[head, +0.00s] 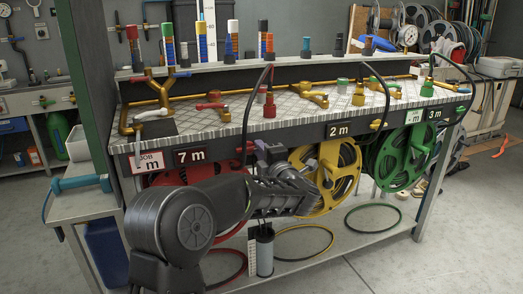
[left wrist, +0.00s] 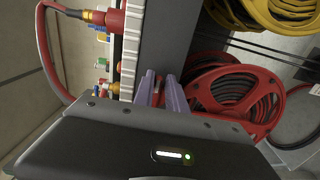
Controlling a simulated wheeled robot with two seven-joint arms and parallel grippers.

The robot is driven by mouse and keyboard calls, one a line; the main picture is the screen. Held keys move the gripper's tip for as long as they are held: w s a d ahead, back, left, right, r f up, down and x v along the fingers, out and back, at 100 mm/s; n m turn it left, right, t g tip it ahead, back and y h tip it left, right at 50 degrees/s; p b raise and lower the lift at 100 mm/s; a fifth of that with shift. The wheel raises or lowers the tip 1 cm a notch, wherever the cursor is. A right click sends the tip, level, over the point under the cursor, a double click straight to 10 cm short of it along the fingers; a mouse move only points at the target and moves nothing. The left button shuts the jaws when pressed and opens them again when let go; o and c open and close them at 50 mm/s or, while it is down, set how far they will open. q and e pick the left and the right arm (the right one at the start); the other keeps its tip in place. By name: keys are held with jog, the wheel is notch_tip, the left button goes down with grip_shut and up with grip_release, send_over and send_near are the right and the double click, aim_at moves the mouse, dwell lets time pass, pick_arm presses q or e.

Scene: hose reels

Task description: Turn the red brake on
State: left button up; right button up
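The red hose reel (head: 190,190) hangs under the bench's left part, partly hidden behind my left arm; it also shows in the left wrist view (left wrist: 235,95). My left gripper (head: 268,152) is at the bench's front edge, right of the 7 m sign (head: 191,156). In the left wrist view its two pale purple fingers (left wrist: 163,88) stand close together against the dark front panel. A small red part (left wrist: 158,86), which looks like the red brake, shows between them. Its setting and whether the fingers press on it cannot be told. My right gripper is not in view.
The yellow reel (head: 325,180) and green reel (head: 401,155) hang to the right. A black hose (head: 250,108) arches up near my left gripper. Brass valves stand on the bench top (head: 220,117). A blue-handled vise (head: 78,183) is at left. Floor is clear at the front right.

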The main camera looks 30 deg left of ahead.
pick_arm(q)
jog(key=o, duration=0.4)
jog(key=shift+s+a, duration=0.3)
jog(key=shift+a, duration=0.15)
jog(key=shift+o, duration=0.2)
jog(key=shift+w+d, duration=0.1)
jog(key=shift+d, duration=0.15)
jog(key=v, duration=0.7)
jog(key=shift+d+p, duration=0.25)
jog(key=shift+p, duration=0.15)
jog(key=shift+o, duration=0.4)
